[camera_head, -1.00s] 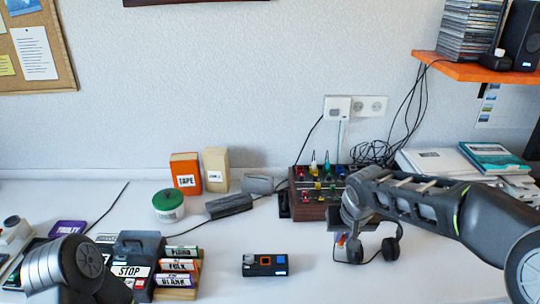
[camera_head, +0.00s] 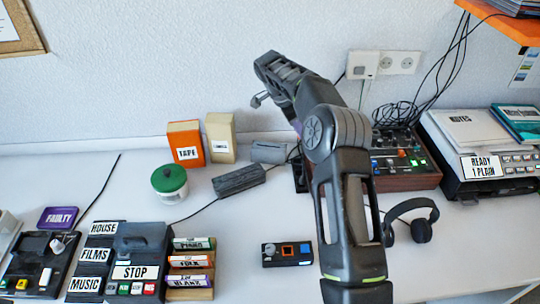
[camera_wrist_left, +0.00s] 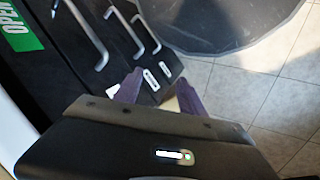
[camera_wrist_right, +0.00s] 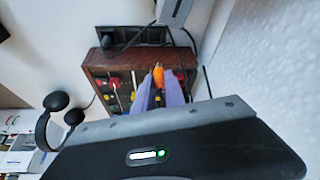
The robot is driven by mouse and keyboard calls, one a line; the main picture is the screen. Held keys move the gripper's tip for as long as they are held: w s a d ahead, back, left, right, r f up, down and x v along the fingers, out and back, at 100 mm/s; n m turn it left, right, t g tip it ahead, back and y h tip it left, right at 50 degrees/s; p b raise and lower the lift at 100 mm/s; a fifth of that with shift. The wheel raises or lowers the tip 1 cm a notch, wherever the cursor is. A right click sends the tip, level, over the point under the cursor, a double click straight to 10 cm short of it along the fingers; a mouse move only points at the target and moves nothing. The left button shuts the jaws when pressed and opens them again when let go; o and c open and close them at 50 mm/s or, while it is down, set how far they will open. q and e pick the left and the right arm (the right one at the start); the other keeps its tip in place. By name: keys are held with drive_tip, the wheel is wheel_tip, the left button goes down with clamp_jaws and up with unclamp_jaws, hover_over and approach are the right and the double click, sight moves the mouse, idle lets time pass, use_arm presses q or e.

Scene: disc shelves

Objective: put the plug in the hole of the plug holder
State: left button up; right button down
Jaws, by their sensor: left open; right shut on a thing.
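The plug holder seems to be the brown wooden box (camera_head: 405,182) with several coloured plugs and knobs on top, at the right of the head view. It also shows in the right wrist view (camera_wrist_right: 92,58). My right gripper (camera_wrist_right: 160,92) is shut on an orange plug (camera_wrist_right: 158,76), which shows between its purple fingers in front of the box. I cannot tell how far it is above the box, and its lower end is hidden. In the head view my right arm covers the box's left end. My left gripper (camera_wrist_left: 158,92) is open and empty; the head view does not show it.
Black headphones (camera_head: 421,229) lie in front of the box. A grey power strip (camera_head: 239,179), green-lidded jar (camera_head: 169,181) and small black device (camera_head: 287,254) stand left of it. A printer-like machine (camera_head: 500,165) is at right. Loose cables hang behind.

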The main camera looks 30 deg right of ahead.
drive_tip(key=shift+w, duration=0.1)
approach(301, 161)
drive_tip(key=shift+s+d+f+p, duration=0.15)
drive_tip(key=shift+s+d+p, duration=0.05)
drive_tip(key=shift+d, duration=0.25)
drive_tip(key=shift+s+d+f+p, duration=0.15)
drive_tip(key=shift+d+p, duration=0.05)
drive_tip(key=shift+d, duration=0.25)
drive_tip(key=shift+f+p, duration=0.4)
drive_tip(key=shift+f, duration=1.5)
drive_tip(key=shift+f+b, duration=0.2)
drive_tip(key=shift+b, duration=0.1)
drive_tip(key=c, duration=1.4)
unclamp_jaws()
